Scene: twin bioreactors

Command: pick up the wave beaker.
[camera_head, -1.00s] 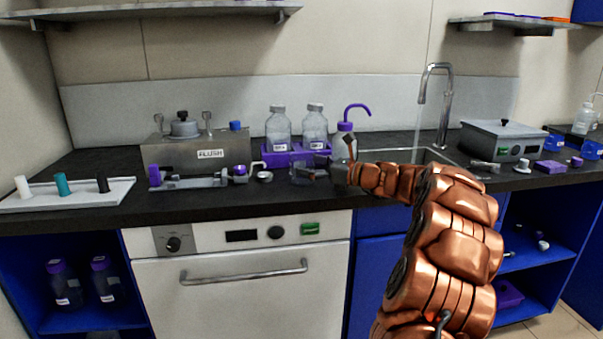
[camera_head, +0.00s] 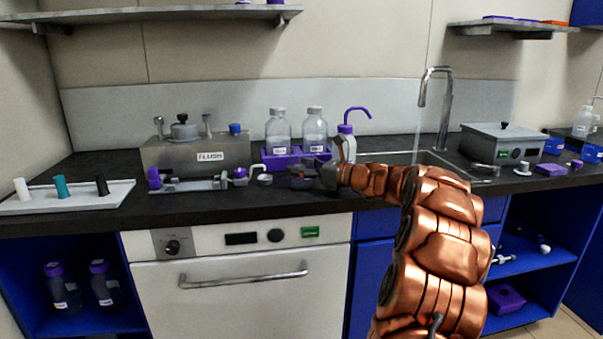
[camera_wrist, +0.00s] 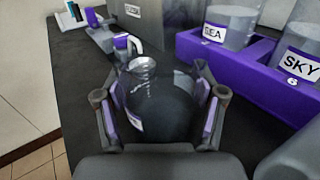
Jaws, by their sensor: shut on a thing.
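The wave beaker (camera_wrist: 158,95) is a clear glass beaker standing between my gripper's fingers in the wrist view. Its label is mostly hidden by the left finger. My gripper (camera_wrist: 160,110) is shut on it, with a purple pad at each side of the glass. In the head view my gripper (camera_head: 312,172) is at the counter's front, before the purple bottle rack. The beaker is small and largely hidden by the gripper there. I cannot tell whether its base touches the counter.
A purple rack (camera_head: 280,161) with two labelled bottles stands just behind. A wash bottle (camera_head: 346,146) with a purple spout is close right of it. The flush unit (camera_head: 196,158) and a clamp-like fixture (camera_head: 200,184) lie left. The sink and running faucet (camera_head: 434,95) are right.

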